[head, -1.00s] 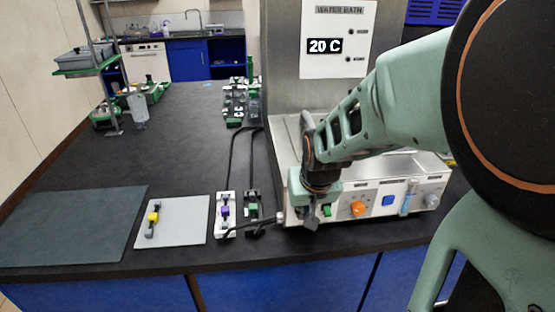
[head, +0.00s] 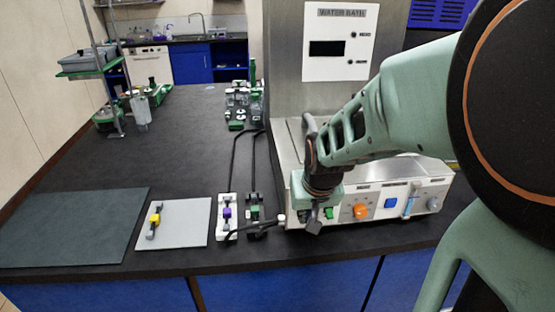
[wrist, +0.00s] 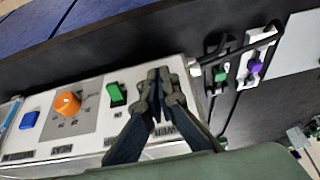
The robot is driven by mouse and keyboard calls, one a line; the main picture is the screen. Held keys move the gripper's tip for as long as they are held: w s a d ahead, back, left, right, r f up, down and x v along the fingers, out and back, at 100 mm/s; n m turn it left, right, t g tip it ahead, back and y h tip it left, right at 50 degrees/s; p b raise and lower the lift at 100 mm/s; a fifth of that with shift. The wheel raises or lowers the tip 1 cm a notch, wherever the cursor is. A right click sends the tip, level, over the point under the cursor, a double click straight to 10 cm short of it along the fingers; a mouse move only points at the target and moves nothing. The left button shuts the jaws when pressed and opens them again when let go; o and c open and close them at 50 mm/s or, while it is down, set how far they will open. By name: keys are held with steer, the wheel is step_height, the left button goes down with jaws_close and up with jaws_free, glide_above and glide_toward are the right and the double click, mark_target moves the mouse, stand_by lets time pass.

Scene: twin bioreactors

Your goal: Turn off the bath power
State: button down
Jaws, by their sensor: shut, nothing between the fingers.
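The water bath (head: 300,182) stands on the right of the bench, with a low front panel and a tall back column. Its display (head: 326,48) is dark and blank. The green switch (head: 329,213) is at the left end of the front panel, and it also shows in the wrist view (wrist: 117,94). My gripper (head: 314,226) is shut and empty, pointing down in front of the panel's left end. In the wrist view my fingertips (wrist: 158,76) are beside the green switch, apart from it in the picture. They partly hide panel lettering; contact with the panel cannot be told.
An orange knob (head: 361,211) and a blue button (head: 391,202) sit right of the switch. Left of the bath are clamps with purple (head: 227,212) and green parts on dark tubing. A grey pad (head: 185,222) holds a yellow-and-black piece. The bench's middle left is clear.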

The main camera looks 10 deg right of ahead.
steer(key=shift+w+r, duration=0.3)
steer(key=shift+w, duration=0.4)
steer(key=shift+r, duration=0.1)
